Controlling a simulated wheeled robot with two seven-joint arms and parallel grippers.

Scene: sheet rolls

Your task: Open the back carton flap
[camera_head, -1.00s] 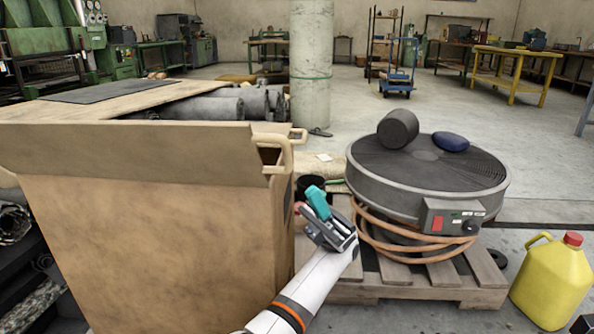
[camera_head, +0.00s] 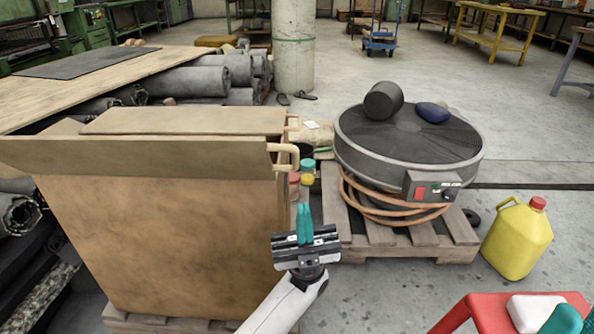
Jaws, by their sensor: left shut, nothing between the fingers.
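The big brown carton (camera_head: 160,235) stands at the left on a pallet. A long flap (camera_head: 130,157) runs along its near upper edge. A flat cardboard panel (camera_head: 190,121) lies behind that along the top; I cannot tell for sure whether it is the back flap. The inside of the carton is hidden. A tan loop handle (camera_head: 284,155) sticks out at its right upper corner. My left gripper (camera_head: 304,222), with teal fingertips, is shut and empty. It points up and away, just right of the carton's right side, below the top edge.
A round grey machine (camera_head: 408,140) with an orange hose sits on a wooden pallet (camera_head: 400,240) to the right. Small jars (camera_head: 307,172) stand between it and the carton. A yellow jug (camera_head: 517,240) and a red stool-like thing (camera_head: 480,312) are at the right. Dark rolls (camera_head: 195,82) lie behind.

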